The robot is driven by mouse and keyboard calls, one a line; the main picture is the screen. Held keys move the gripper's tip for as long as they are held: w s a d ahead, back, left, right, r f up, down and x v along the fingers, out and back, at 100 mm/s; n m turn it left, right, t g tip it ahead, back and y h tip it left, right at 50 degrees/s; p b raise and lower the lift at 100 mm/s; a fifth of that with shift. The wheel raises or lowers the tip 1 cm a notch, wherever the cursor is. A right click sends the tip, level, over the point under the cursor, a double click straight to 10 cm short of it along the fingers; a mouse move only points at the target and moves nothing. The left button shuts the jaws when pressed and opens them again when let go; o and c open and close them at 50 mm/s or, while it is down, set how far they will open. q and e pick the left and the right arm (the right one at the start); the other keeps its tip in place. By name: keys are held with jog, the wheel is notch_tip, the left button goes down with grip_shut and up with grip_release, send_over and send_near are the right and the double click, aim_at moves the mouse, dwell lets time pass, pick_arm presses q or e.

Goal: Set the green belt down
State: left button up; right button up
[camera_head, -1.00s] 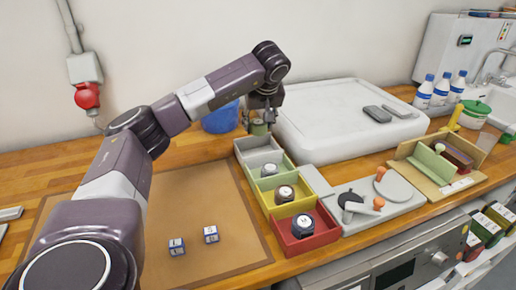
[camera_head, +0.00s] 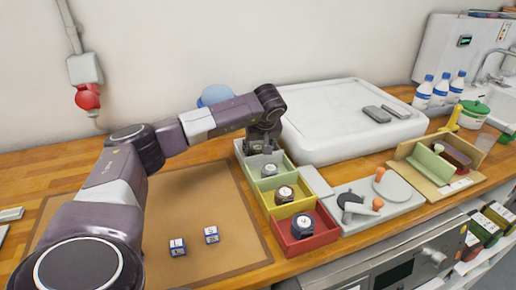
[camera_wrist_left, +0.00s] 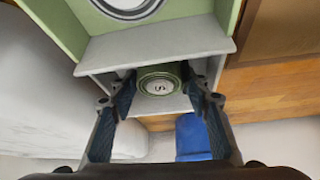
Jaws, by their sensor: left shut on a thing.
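The green belt is a coil with green rings around a pale disc marked S (camera_wrist_left: 159,84). In the left wrist view it sits between the fingers of my left gripper (camera_wrist_left: 160,88), which is shut on it. In the head view my left gripper (camera_head: 260,146) is low over the grey box (camera_wrist_left: 160,42) at the far end of the row. The gripper hides the belt there. I cannot tell if the belt touches the box floor. My right gripper is not in view.
Green (camera_head: 253,173), yellow (camera_head: 267,198) and red (camera_head: 288,244) boxes continue the row, each holding a dark coil with a pale disc. A large white tray (camera_head: 310,140) stands close on the right. A brown mat (camera_head: 120,220) with two small cubes lies left. A blue bowl stands behind.

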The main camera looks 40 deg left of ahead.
pick_arm(q)
jog(key=o, duration=1.2)
jog(key=shift+f, duration=0.15)
jog(key=shift+o, duration=0.2)
jog(key=shift+r, duration=0.3)
jog(key=b+v, duration=0.1)
jog(key=v, duration=1.1)
